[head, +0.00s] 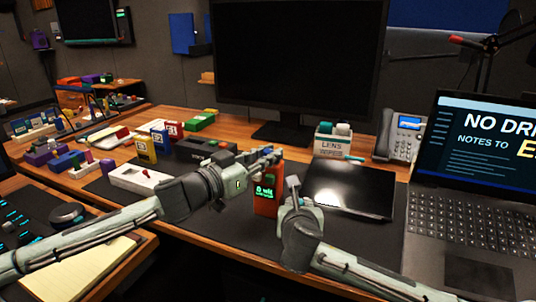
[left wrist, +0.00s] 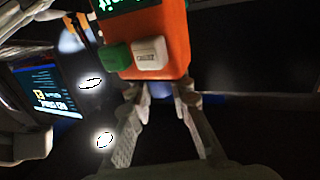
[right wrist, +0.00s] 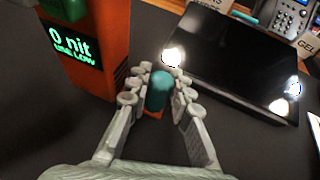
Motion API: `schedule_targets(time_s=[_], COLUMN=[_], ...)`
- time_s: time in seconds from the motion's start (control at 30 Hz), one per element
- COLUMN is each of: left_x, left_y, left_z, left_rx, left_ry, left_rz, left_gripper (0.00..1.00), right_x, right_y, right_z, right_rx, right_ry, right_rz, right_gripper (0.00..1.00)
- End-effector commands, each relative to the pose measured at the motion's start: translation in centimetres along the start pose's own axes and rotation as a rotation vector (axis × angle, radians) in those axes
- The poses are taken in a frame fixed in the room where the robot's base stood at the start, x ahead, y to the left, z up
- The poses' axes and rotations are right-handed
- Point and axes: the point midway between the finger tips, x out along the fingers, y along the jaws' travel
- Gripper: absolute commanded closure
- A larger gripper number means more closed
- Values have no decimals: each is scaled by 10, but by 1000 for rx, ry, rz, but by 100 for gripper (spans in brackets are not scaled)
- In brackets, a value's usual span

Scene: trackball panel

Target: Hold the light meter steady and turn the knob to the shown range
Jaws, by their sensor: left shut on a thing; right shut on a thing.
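The light meter (head: 266,203) is an orange upright box with a green-lit display. In the right wrist view its screen (right wrist: 70,45) reads "0 nit" and "USE LOW". The left wrist view shows its orange body (left wrist: 178,48) with a green button (left wrist: 117,54) and a white button (left wrist: 150,53). My left gripper (head: 268,158) is shut on the meter near its top. In the head view the right fingers hide the knob.
A dark glossy tablet (head: 348,187) lies right of the meter, with a laptop (head: 470,180) beyond it. A box marked LENS (head: 331,146) and a phone (head: 400,136) stand behind. Several coloured blocks and boxes crowd the left. The dark mat (head: 225,232) in front is clear.

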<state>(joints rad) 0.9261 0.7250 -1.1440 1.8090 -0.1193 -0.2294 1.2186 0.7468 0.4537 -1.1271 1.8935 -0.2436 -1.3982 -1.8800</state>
Motion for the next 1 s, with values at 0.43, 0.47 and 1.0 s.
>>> schedule_targets(time_s=[0.43, 0.47, 1.0], left_x=[1, 1, 2], left_y=[-3, -3, -1], left_z=[0, 0, 1], left_rx=[4, 4, 2], left_ry=[4, 3, 3], left_rz=[389, 417, 877], left_gripper=[100, 100, 100], right_x=[0, 0, 0], right_y=[1, 1, 1], right_z=[0, 0, 0], right_rx=[0, 0, 0], right_ry=[0, 0, 0], right_rz=[2, 3, 3], right_gripper=[100, 100, 100])
